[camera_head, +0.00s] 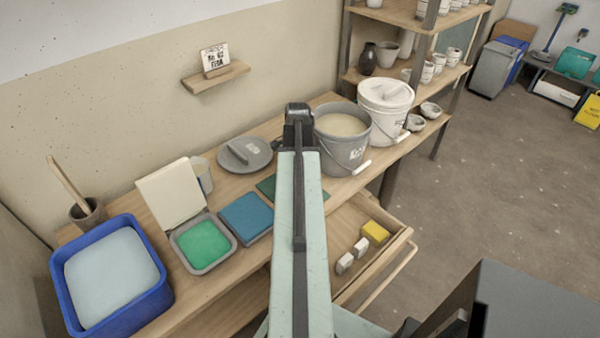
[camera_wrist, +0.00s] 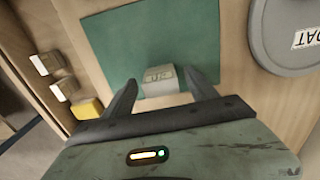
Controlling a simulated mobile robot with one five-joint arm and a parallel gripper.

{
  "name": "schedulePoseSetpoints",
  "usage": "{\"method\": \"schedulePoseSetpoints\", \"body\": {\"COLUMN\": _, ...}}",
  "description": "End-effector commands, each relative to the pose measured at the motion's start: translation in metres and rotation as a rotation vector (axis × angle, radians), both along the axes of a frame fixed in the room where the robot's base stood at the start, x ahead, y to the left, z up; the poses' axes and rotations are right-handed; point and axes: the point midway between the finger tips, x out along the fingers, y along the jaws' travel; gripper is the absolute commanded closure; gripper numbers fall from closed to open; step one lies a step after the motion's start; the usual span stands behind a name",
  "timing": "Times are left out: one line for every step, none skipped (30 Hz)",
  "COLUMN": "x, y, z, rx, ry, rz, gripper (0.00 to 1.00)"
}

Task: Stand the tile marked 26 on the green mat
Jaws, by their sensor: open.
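The green mat (camera_wrist: 185,30) lies flat on the wooden bench. My gripper (camera_wrist: 161,76) is open, with one finger on either side of the tile and gaps between. In the head view my arm hides the tile and the fingers.
An open drawer (camera_head: 397,246) holds two whitish blocks and a yellow block (camera_head: 375,232). A grey bucket (camera_head: 343,150) and a white bucket (camera_head: 385,108) stand right of my arm. A grey lid (camera_head: 244,155), a blue pad (camera_head: 246,217) and a green-filled tray (camera_head: 203,243) are left.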

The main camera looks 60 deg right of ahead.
Motion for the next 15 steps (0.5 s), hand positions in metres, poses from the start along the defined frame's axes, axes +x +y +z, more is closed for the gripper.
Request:
{"method": "schedulePoseSetpoints", "body": {"x": 0.000, "y": 0.000, "z": 0.013, "rx": 0.000, "ry": 0.000, "rz": 0.000, "gripper": 0.33}}
{"method": "schedulePoseSetpoints", "body": {"x": 0.000, "y": 0.000, "z": 0.018, "rx": 0.000, "ry": 0.000, "rz": 0.000, "gripper": 0.33}}
{"method": "schedulePoseSetpoints", "body": {"x": 0.000, "y": 0.000, "z": 0.026, "rx": 0.000, "ry": 0.000, "rz": 0.000, "gripper": 0.33}}
{"method": "schedulePoseSetpoints", "body": {"x": 0.000, "y": 0.000, "z": 0.033, "rx": 0.000, "ry": 0.000, "rz": 0.000, "gripper": 0.33}}
{"method": "schedulePoseSetpoints", "body": {"x": 0.000, "y": 0.000, "z": 0.039, "rx": 0.000, "ry": 0.000, "rz": 0.000, "gripper": 0.33}}
{"method": "schedulePoseSetpoints", "body": {"x": 0.000, "y": 0.000, "z": 0.048, "rx": 0.000, "ry": 0.000, "rz": 0.000, "gripper": 0.33}}
{"method": "schedulePoseSetpoints", "body": {"x": 0.000, "y": 0.000, "z": 0.056, "rx": 0.000, "ry": 0.000, "rz": 0.000, "gripper": 0.33}}
{"method": "schedulePoseSetpoints", "body": {"x": 0.000, "y": 0.000, "z": 0.063, "rx": 0.000, "ry": 0.000, "rz": -0.001, "gripper": 0.33}}
{"method": "schedulePoseSetpoints", "body": {"x": 0.000, "y": 0.000, "z": 0.072, "rx": 0.000, "ry": 0.000, "rz": -0.001, "gripper": 0.33}}
{"method": "schedulePoseSetpoints", "body": {"x": 0.000, "y": 0.000, "z": 0.079, "rx": 0.000, "ry": 0.000, "rz": -0.001, "gripper": 0.33}}
{"method": "schedulePoseSetpoints", "body": {"x": 0.000, "y": 0.000, "z": 0.086, "rx": 0.000, "ry": 0.000, "rz": -0.001, "gripper": 0.33}}
{"method": "schedulePoseSetpoints", "body": {"x": 0.000, "y": 0.000, "z": 0.095, "rx": 0.000, "ry": 0.000, "rz": -0.001, "gripper": 0.33}}
{"method": "schedulePoseSetpoints", "body": {"x": 0.000, "y": 0.000, "z": 0.100, "rx": 0.000, "ry": 0.000, "rz": -0.001, "gripper": 0.33}}
{"method": "schedulePoseSetpoints", "body": {"x": 0.000, "y": 0.000, "z": 0.105, "rx": 0.000, "ry": 0.000, "rz": -0.001, "gripper": 0.33}}
{"method": "schedulePoseSetpoints", "body": {"x": 0.000, "y": 0.000, "z": 0.110, "rx": 0.000, "ry": 0.000, "rz": -0.001, "gripper": 0.33}}
